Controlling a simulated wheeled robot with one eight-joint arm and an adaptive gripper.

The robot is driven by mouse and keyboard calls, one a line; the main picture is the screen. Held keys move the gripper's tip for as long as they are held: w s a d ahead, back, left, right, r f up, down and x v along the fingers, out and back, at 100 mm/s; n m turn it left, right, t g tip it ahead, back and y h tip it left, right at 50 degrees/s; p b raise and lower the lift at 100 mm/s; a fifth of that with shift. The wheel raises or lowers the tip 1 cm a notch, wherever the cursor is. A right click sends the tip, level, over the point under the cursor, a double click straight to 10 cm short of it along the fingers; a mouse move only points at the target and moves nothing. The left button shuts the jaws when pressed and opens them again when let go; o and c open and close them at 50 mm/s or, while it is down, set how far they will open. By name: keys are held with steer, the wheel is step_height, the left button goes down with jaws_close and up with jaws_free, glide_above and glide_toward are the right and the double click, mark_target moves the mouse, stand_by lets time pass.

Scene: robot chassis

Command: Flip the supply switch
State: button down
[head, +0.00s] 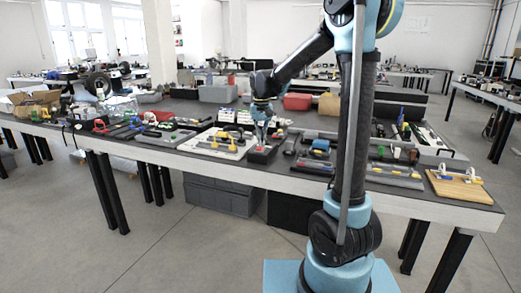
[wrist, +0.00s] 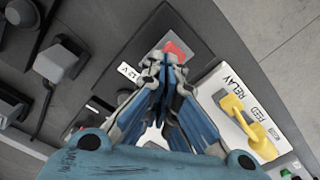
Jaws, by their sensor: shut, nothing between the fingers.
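A dark box (wrist: 150,35) carries a red switch (wrist: 178,50) and a small white label that reads 12 V. In the head view the dark box (head: 262,155) sits near the front edge of the table. My gripper (wrist: 164,62) is shut and empty, with its fingertips right at the red switch and covering part of it. I cannot tell whether they touch it or which way the switch is set. In the head view my gripper (head: 261,140) points down over the box.
A white board (wrist: 235,110) lettered RELAY and FEED, with a yellow handle (wrist: 255,128), lies beside the box.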

steer(key=shift+f, duration=0.25)
steer(key=shift+r, duration=3.55)
steer(key=shift+s, duration=0.1)
steer(key=s+d+f, duration=0.1)
steer(key=s+d, duration=0.8)
steer(key=s+d+f+m+t, duration=0.1)
steer(key=s+d+f, duration=0.5)
steer(key=s, duration=0.5)
steer(key=s+d+f+t, duration=0.1)
steer(key=s+d+f, duration=0.5)
steer(key=s+f, duration=0.4)
steer(key=shift+s+d+f+m, duration=0.25)
steer(key=shift+s+d+m, duration=0.15)
steer(key=shift+s, duration=0.4)
